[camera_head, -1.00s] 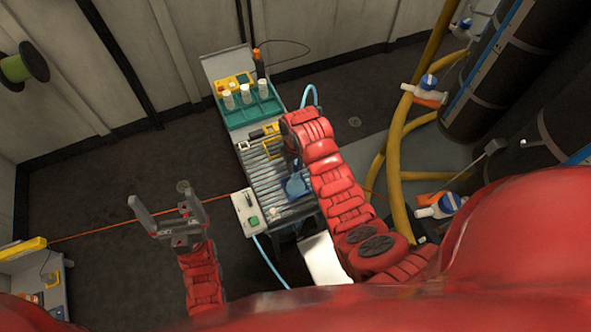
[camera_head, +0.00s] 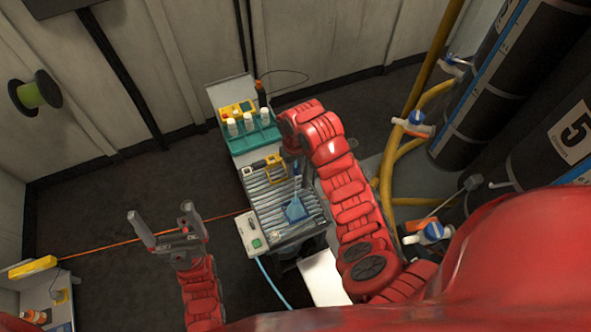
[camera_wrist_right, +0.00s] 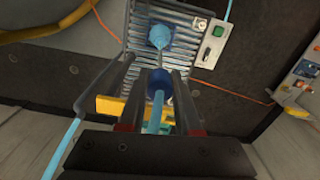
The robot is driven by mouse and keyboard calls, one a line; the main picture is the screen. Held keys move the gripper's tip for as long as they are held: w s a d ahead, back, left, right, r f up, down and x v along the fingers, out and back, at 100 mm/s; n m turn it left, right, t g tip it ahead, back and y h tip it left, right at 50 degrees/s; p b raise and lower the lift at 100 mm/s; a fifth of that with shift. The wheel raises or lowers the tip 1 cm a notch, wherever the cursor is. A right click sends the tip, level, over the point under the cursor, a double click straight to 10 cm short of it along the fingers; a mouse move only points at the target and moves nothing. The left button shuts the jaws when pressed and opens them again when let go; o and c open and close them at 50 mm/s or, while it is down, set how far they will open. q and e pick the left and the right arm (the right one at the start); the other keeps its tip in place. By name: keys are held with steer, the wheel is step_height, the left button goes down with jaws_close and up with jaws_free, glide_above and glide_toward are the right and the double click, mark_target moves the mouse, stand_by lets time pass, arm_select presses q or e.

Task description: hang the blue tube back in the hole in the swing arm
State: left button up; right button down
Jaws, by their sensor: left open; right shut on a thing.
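In the right wrist view my right gripper (camera_wrist_right: 158,76) is shut on the light blue tube (camera_wrist_right: 155,118), with a dark blue rounded part (camera_wrist_right: 160,86) at the fingers. A lighter blue end piece (camera_wrist_right: 160,37) shows beyond, over the ribbed bench; in the head view a blue flared piece with a thin stem (camera_head: 296,207) shows there. A grey bar (camera_wrist_right: 105,82) beside the fingers may be the swing arm; another length of light blue tube (camera_wrist_right: 60,148) runs from its end. The hole is not discernible. In the head view my arm mostly hides the right gripper. My left gripper (camera_head: 167,228) is open and empty.
The ribbed bench (camera_head: 268,198) carries a teal rack (camera_head: 252,138) with white bottles and a yellow frame (camera_head: 275,165). A control box (camera_head: 251,234) is on its left edge. Yellow hoses (camera_head: 388,165) and black cylinders (camera_head: 490,90) stand right. Floor left of the bench is largely clear.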

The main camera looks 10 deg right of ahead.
steer(key=shift+r+p, duration=2.15)
steer(key=shift+r, duration=0.3)
steer(key=shift+r+b, duration=0.3)
steer(key=shift+r, duration=3.4)
steer(key=shift+w, duration=0.1)
